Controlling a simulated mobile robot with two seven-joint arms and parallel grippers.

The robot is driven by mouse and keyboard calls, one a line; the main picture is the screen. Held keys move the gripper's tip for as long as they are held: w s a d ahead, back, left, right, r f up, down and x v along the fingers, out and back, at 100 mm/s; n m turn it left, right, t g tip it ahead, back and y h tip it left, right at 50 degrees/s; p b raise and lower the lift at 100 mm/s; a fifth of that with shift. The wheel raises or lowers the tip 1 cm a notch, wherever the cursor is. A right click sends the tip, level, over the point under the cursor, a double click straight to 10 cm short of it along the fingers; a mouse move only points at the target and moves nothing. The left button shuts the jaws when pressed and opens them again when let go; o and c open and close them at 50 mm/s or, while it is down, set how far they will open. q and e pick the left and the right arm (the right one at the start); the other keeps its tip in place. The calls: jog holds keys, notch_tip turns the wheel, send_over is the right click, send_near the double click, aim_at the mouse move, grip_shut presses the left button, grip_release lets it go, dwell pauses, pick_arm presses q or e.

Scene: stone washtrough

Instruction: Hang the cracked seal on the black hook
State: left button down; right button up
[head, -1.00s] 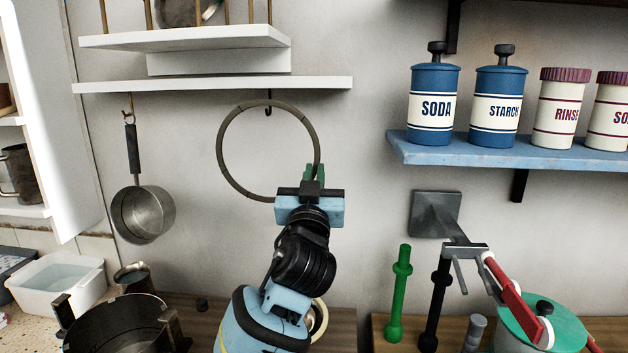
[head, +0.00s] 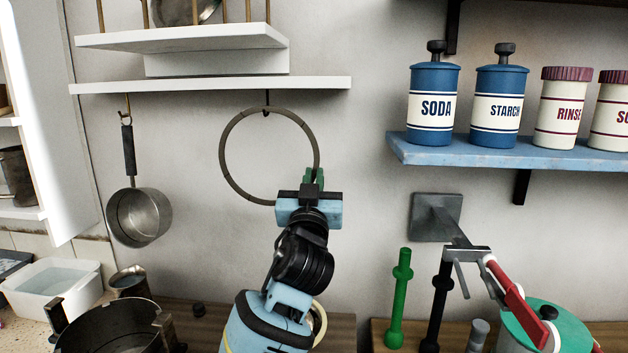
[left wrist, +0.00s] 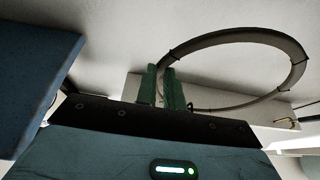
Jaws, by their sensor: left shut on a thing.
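The cracked seal (head: 223,157) is a thin grey-brown ring with dark marks along it. My left gripper (head: 314,180) is shut on its lower right side and holds it upright before the wall. The black hook (head: 266,111) hangs under the white shelf. The ring's top overlaps the hook in the head view; I cannot tell whether they touch. In the left wrist view the seal (left wrist: 283,46) extends right from the green fingers (left wrist: 166,88). My right gripper is not in view.
A saucepan (head: 139,217) hangs left on a brass hook (head: 126,116). The white shelf (head: 210,85) is just above the seal. A blue shelf (head: 500,150) with canisters is at right. A dark pot (head: 115,325) stands below left. Bare wall surrounds the seal.

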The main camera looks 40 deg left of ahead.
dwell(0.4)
pick_arm(q)
jog(key=c, duration=1.4)
grip_release()
jog(key=shift+c, duration=0.2)
jog(key=shift+o, duration=0.5)
jog(key=o, duration=0.5)
jog(key=v, duration=0.7)
jog(key=shift+s, duration=0.1)
